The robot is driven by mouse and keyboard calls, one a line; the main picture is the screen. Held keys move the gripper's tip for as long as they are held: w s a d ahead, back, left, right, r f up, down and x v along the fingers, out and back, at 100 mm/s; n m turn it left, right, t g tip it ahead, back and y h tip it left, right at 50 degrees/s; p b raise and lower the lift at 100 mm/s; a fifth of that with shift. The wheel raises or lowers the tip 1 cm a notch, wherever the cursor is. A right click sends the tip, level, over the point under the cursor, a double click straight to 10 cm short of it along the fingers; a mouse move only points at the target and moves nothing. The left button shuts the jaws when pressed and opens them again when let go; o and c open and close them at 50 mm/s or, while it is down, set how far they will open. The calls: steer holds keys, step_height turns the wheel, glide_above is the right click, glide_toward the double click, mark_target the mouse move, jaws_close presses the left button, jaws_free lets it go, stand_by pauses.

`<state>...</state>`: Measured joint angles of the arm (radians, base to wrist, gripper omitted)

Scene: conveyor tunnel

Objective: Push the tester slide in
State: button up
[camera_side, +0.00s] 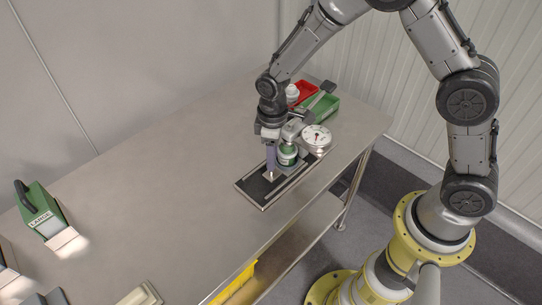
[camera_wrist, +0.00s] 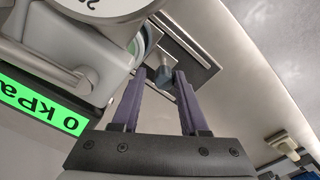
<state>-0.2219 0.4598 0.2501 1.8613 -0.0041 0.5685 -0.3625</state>
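The tester stands on the steel table. Its dark base plate with light rails (camera_side: 252,192) lies toward the front left, and a round dial gauge (camera_side: 317,138) and a green-and-white body (camera_side: 287,154) stand behind. In the wrist view a green display (camera_wrist: 38,108) reads "0 kPa". A small grey knob (camera_wrist: 166,62) rises from the plate near the fingertips; it also shows in the side view (camera_side: 271,177). My gripper (camera_side: 271,168) points down over the plate beside the body. Its two purple fingers (camera_wrist: 160,76) are apart, with the knob between or just beyond them; contact is unclear.
A red bin (camera_side: 305,90) and a green bin (camera_side: 322,107) sit behind the tester. A green case with a dark handle (camera_side: 42,212) stands at the far left. A pale tray (camera_side: 140,295) lies at the front edge. The table's middle is clear.

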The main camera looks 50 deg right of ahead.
steer(key=shift+a, duration=0.1)
step_height(320, 180, up, 14)
stand_by(0.7)
